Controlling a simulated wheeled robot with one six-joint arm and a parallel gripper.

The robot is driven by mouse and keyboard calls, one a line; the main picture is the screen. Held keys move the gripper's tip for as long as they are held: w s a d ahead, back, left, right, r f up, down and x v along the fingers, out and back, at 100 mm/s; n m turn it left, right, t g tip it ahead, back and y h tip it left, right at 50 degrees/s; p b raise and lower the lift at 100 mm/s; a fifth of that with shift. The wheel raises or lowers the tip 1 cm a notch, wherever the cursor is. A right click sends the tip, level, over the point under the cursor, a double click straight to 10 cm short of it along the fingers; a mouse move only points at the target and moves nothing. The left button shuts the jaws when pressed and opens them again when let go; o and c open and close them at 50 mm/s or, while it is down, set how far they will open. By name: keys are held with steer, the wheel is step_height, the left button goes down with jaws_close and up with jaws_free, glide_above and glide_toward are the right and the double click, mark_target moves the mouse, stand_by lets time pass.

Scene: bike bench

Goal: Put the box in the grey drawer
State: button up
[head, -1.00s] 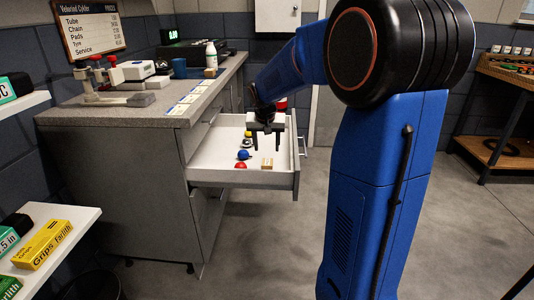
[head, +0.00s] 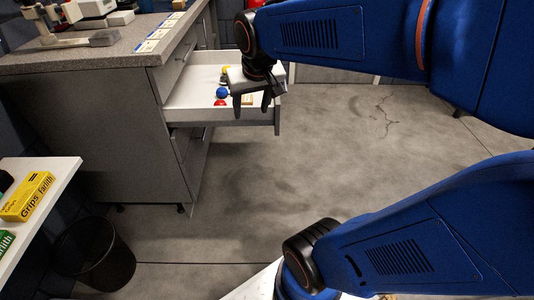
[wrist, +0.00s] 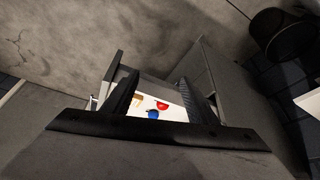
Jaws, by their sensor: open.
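The grey drawer (head: 205,116) is pulled open from the grey bench cabinet, its inside white. It also shows beyond my fingers in the wrist view (wrist: 172,92). A small tan box-like block (head: 247,99) lies in it, partly behind my gripper; it shows at the left fingertip in the wrist view (wrist: 137,98). My gripper (head: 252,109) points down above the drawer's outer end, fingers apart and nothing between them.
A blue ball (head: 222,92), a red piece (head: 220,103) and a yellow piece share the drawer. The grey worktop (head: 95,55) is above it at the left. The floor right of the drawer is clear.

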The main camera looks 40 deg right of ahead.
steer(key=s+a+f+n, duration=0.1)
steer(key=s+a+f, duration=0.1)
steer(key=s, duration=0.5)
steer(key=s+a+f+n+y, duration=0.1)
steer(key=s+a+f, duration=0.1)
steer(key=s, duration=0.5)
steer(key=shift+a+f+n, duration=0.15)
steer(key=shift+a+n, duration=0.15)
steer(key=shift+n, duration=0.1)
